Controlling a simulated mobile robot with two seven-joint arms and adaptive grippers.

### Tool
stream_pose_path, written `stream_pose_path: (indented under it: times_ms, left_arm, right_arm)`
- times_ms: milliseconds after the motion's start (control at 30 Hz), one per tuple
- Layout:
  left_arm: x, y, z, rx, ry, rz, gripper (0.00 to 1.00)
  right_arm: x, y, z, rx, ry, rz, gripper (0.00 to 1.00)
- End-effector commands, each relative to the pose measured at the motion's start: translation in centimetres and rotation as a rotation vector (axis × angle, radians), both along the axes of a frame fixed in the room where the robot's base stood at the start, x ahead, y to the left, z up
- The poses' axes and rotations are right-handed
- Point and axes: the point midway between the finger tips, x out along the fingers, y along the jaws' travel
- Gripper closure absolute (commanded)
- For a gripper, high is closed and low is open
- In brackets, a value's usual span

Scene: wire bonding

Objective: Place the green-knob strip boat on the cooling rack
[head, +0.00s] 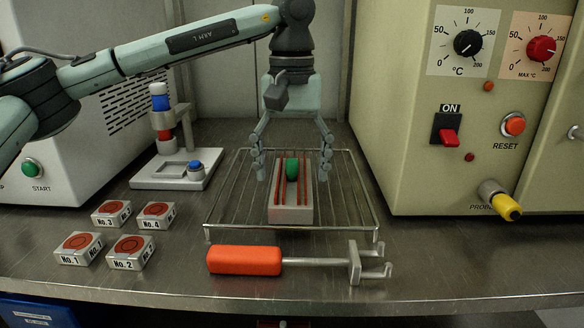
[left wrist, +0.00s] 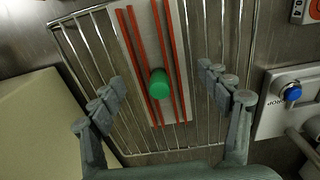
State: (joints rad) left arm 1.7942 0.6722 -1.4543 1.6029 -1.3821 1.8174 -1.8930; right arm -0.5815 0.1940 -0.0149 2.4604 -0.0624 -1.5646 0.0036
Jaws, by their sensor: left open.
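The strip boat (head: 290,213) is a grey block with red strips along its top and a green knob (head: 292,169) standing on it. It rests on the wire cooling rack (head: 222,234), near the rack's middle. My left gripper (head: 294,176) is open, with its fingers on either side of the boat and apart from it. In the left wrist view the green knob (left wrist: 160,83) shows between the open fingers, with the boat (left wrist: 147,35) and the rack wires under it. My right gripper is not in view.
A tool with an orange handle (head: 244,260) and a forked metal end lies in front of the rack. Several numbered blocks (head: 130,252) sit at the left. A small stand with a blue button (head: 195,166) is behind them. A control box (head: 460,120) stands at the right.

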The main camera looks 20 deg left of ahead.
Motion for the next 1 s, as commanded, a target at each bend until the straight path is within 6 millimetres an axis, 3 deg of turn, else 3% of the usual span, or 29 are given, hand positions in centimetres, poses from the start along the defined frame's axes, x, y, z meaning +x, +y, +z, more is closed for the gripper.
stream_pose_path:
  times_ms: [500,700,1000]
  left_arm:
    - [0.0,-0.1,10.2,0.000,-0.002,-0.002,0.23]
    - [0.0,-0.1,11.8,-0.001,-0.001,-0.002,0.23]
    - [0.0,0.0,11.9,0.000,0.000,-0.002,0.23]
  right_arm:
    - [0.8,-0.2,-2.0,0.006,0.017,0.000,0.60]
    - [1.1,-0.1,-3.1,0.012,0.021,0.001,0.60]
    - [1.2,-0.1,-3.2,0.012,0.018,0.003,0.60]
